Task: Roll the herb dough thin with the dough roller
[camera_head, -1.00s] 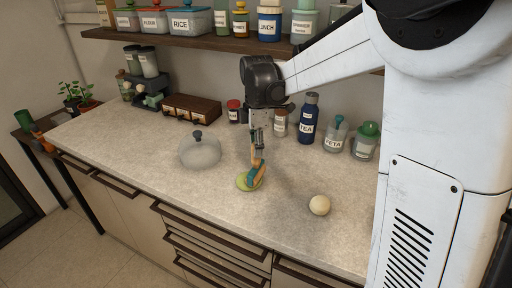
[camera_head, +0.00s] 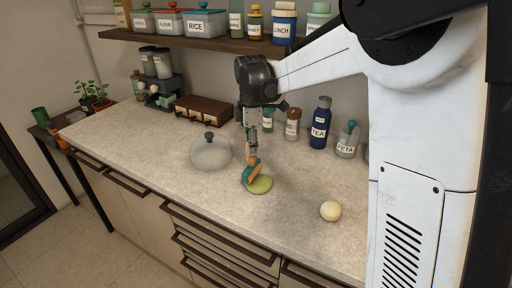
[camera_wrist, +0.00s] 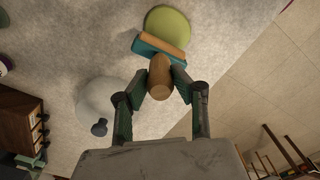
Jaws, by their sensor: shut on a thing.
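The herb dough (camera_head: 260,185) is a flat green disc on the counter, and it also shows in the wrist view (camera_wrist: 168,24). The dough roller (camera_head: 250,171) has a wooden handle and a teal frame with a wooden roller, which the wrist view also shows (camera_wrist: 160,46). My gripper (camera_head: 252,146) is shut on the roller's wooden handle; its fingers flank the handle in the wrist view (camera_wrist: 160,85). In the head view the roller is at the left edge of the dough; whether it touches cannot be told.
A pale dough ball (camera_head: 330,210) lies to the right near the front. A clear dome with a dark knob (camera_head: 210,153) stands left of the roller. Jars, including a blue TEA bottle (camera_head: 320,125), line the back. The left counter is mostly clear.

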